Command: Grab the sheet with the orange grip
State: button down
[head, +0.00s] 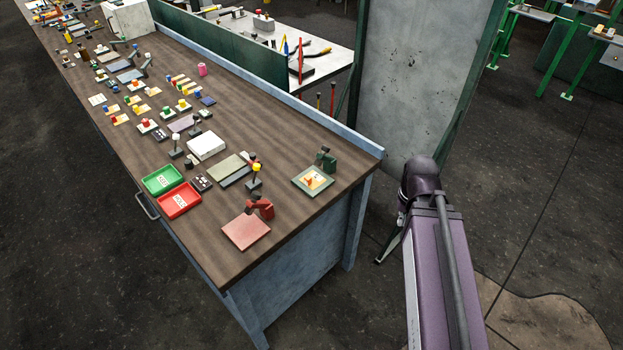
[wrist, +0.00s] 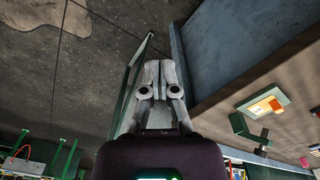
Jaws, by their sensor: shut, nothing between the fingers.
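A small pale sheet with an orange grip (head: 313,180) lies on a green-edged plate near the right edge of the workbench. In the wrist view the sheet (wrist: 262,106) shows at the right, tilted by the camera angle, with the orange grip on it. My gripper (wrist: 161,66) is shut, its grey fingertips together with nothing between them. It is off the bench, over the floor beyond the bench's right edge, apart from the sheet. In the head view my purple arm hides part of it.
A dark green clamp-like block (head: 326,158) stands right behind the sheet. A red block (head: 260,208) with a pinkish plate (head: 246,231) is at the front. Red (head: 180,200) and green (head: 162,180) trays lie left. A raised blue-grey edge (head: 290,98) borders the bench's back.

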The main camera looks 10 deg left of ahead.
dwell(0.4)
jog(key=c, duration=0.7)
grip_release()
jog(key=shift+o, duration=0.5)
